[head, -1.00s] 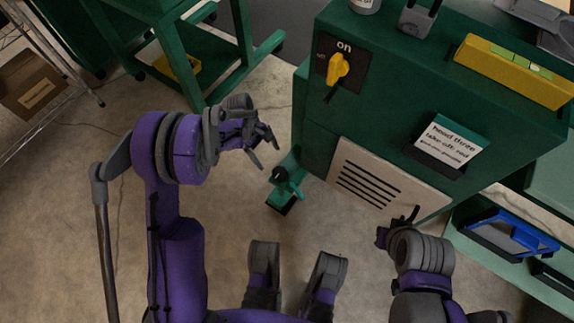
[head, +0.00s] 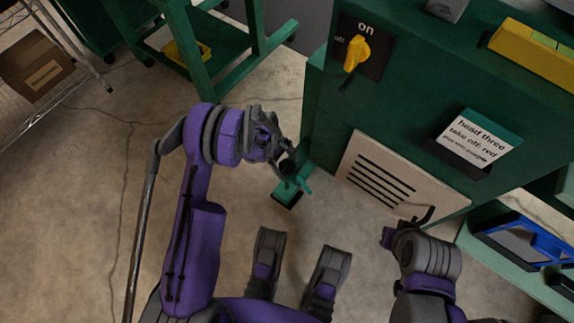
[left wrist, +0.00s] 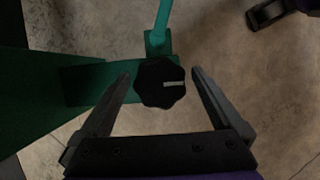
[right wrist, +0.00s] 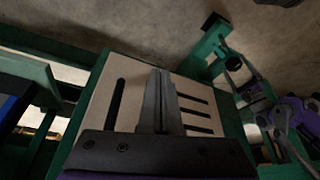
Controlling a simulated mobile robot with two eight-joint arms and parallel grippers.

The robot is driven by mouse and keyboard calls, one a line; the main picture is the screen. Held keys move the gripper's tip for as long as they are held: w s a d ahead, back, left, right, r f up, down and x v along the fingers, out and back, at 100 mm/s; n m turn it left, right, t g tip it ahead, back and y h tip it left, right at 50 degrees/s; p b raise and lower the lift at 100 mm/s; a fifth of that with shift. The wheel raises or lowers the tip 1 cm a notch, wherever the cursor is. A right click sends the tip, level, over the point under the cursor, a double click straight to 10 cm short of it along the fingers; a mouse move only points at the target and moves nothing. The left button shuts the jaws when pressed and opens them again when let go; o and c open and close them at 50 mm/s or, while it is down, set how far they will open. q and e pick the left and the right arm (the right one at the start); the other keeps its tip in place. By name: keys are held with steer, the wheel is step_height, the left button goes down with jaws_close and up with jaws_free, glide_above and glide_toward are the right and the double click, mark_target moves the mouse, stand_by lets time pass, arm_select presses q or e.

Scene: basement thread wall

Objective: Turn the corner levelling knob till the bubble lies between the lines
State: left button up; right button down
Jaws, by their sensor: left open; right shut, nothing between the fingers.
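The black lobed levelling knob (left wrist: 160,83) has a pale line on its top and sits at the foot of the green cabinet (head: 405,105). My left gripper (left wrist: 160,75) is open, with one finger on each side of the knob; I cannot tell whether they touch it. In the head view my left gripper (head: 286,152) largely hides the knob. The yellow spirit level (head: 535,56) lies on the cabinet top, cut by the frame edge; its bubble cannot be made out. My right gripper (head: 430,214) is shut and empty before the slotted panel (right wrist: 195,98).
A teal foot bracket (head: 290,190) stands on the floor below the knob. The cabinet front carries a yellow switch (head: 356,52) and a sign (head: 478,138). A blue-framed tray (head: 520,240) lies at the right.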

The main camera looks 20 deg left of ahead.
arm_select(q)
steer(key=c, duration=1.3)
steer(key=shift+m, duration=0.4)
steer(key=m+g, duration=0.1)
steer(key=m, duration=0.2)
steer(key=shift+m+g+y+p, duration=0.3)
steer(key=shift+m+y, duration=0.1)
steer(key=m, duration=0.2)
steer(key=m+g+y, duration=0.1)
steer(key=m, duration=0.1)
steer(key=shift+m+y, duration=0.3)
steer(key=m+y, duration=0.1)
steer(key=m, duration=0.3)
steer(key=shift+y, duration=0.3)
steer(key=shift+m+y, duration=0.8)
steer(key=shift+m, duration=1.4)
